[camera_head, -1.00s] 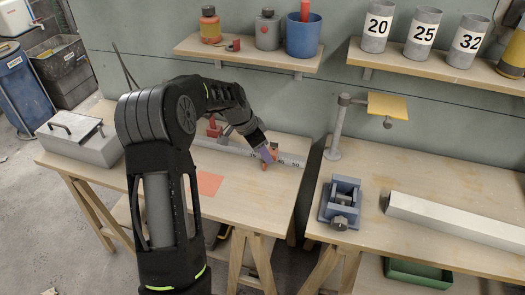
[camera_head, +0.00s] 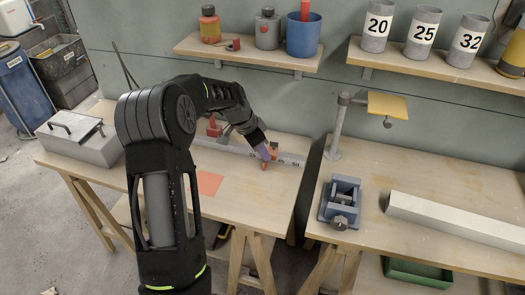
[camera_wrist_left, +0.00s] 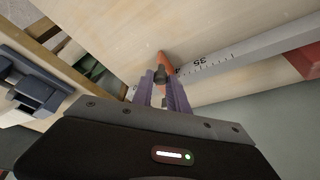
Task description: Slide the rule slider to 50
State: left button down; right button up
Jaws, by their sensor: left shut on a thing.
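The rule (camera_head: 230,149) is a long grey bar with dark numbers along the back of the left table. My left gripper (camera_head: 267,152) is shut on the slider from above. In the left wrist view, the purple fingers (camera_wrist_left: 162,97) close on the slider's dark knob, and the orange part (camera_wrist_left: 165,62) shows beyond them. The mark 35 is readable to its right there, and a partly covered 4 lies right beside the slider. My right gripper is out of view.
An orange-red sheet (camera_head: 209,183) lies on the left table (camera_head: 130,175) in front of the rule. A grey box with a handle (camera_head: 80,138) stands at its left end. A gap separates the right table (camera_head: 400,160), which holds a blue vise (camera_head: 341,200) and a metal post stand (camera_head: 337,130).

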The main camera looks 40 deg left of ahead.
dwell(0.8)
pick_arm(q)
jog(key=w+d, duration=0.1)
jog(key=d, duration=0.2)
jog(key=w+d, duration=0.1)
jog(key=d, duration=0.2)
jog(key=w+d+b, duration=0.1)
jog(key=d, duration=0.2)
jog(key=shift+w+d, duration=0.15)
jog(key=shift+d, duration=0.1)
jog(key=c, duration=1.3)
grip_release()
jog(key=v, duration=0.7)
jog(key=shift+r+b, duration=0.3)
jog(key=shift+r, duration=0.05)
